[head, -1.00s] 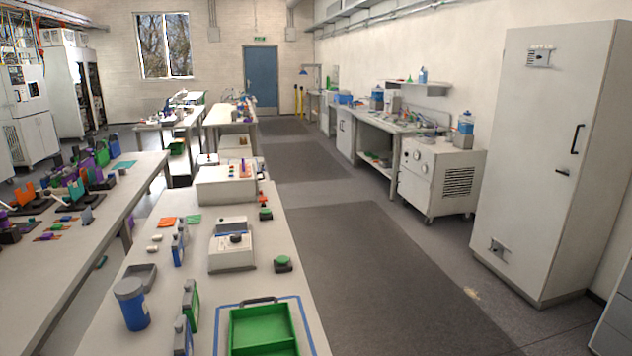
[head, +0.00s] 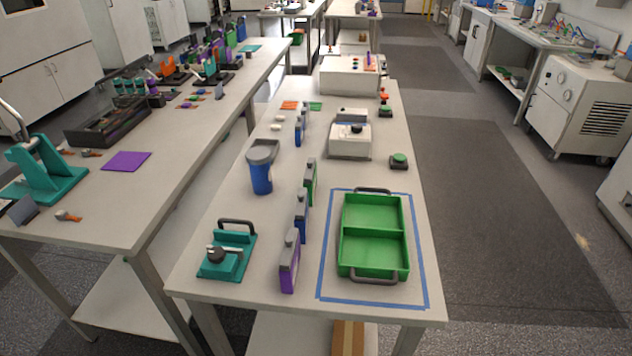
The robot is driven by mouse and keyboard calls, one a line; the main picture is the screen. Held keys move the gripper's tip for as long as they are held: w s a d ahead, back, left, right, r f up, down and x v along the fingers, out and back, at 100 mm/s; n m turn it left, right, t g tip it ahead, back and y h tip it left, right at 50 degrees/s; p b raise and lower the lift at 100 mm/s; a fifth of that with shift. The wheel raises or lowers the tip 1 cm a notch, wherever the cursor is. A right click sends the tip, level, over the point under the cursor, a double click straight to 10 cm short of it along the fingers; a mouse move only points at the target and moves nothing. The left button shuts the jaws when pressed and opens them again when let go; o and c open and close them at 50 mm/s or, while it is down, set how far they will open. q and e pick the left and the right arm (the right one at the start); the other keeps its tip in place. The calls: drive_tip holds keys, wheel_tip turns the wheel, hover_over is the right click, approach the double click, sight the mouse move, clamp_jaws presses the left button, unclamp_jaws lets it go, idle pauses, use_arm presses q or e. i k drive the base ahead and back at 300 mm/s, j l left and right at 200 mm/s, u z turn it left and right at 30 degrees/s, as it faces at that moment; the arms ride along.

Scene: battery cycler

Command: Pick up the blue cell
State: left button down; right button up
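A blue cell (head: 301,218) with a grey top stands upright on the near bench. It is in a row between a purple cell (head: 290,265) in front and a green cell (head: 310,184) behind. Another slim blue piece (head: 298,132) stands farther back on the same bench, and it is too small to tell exactly what it is. Neither of my grippers is in the head view.
On the near bench (head: 225,277), a green two-compartment tray (head: 374,272) sits inside a blue tape outline, right of the cells. A teal fixture (head: 228,252) and blue jar (head: 261,176) stand left. A white device (head: 349,140) is behind. Dark aisle floor is clear at right.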

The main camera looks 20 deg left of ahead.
sight(302, 224)
drive_tip(key=k+j, duration=0.1)
drive_tip(key=j, duration=0.65)
drive_tip(key=k+j, duration=0.15)
drive_tip(key=j, duration=0.25)
drive_tip(key=k+j, duration=0.1)
drive_tip(key=j, duration=0.25)
